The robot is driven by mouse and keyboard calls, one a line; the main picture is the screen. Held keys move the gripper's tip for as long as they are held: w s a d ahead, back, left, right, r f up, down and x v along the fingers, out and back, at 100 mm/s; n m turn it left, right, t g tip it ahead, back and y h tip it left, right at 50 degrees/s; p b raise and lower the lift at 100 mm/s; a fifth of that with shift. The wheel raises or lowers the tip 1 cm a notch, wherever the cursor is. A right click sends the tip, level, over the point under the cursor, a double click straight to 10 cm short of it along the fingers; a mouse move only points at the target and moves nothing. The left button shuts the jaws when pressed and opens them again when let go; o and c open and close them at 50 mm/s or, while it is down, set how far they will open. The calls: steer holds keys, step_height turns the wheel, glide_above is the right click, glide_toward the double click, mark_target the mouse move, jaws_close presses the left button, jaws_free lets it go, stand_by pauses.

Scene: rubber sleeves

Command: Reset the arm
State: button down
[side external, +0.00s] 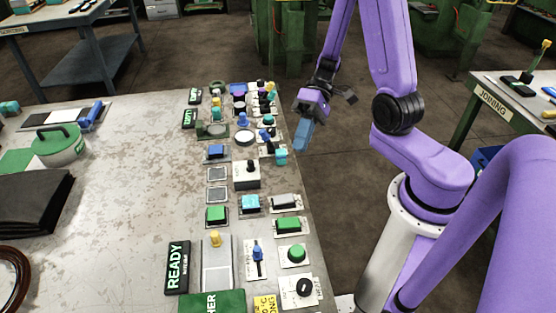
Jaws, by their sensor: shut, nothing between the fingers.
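My purple arm comes down from the top right in the side external view. My gripper (301,146) hangs just past the right edge of the worn metal table (115,220), above the floor gap between the table and my base. Its blue fingers point down and are shut with nothing between them. It is close to the small controls along the table's right edge; I cannot tell whether it touches any.
Rows of buttons, switches and knobs line the table's right side, with a READY sign (177,267) at the front. A green lidded pot (60,148) and a black cloth (32,203) lie left. The table's middle is clear. A JOINING bench (495,97) stands right.

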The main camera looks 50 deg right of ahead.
steer(key=s+a+r+n+t+h, duration=0.1)
steer(key=s+r+n+h, duration=0.2)
steer(key=s+n+h, duration=0.2)
steer(key=s+a+r+n+t+h, duration=0.1)
steer(key=s+a+r+n+h, duration=0.1)
steer(key=s+n+h, duration=0.3)
steer(key=shift+s+a+r+n, duration=0.15)
steer(key=shift+s+r+n, duration=0.9)
steer(key=shift+s, duration=0.6)
steer(key=shift+f, duration=0.15)
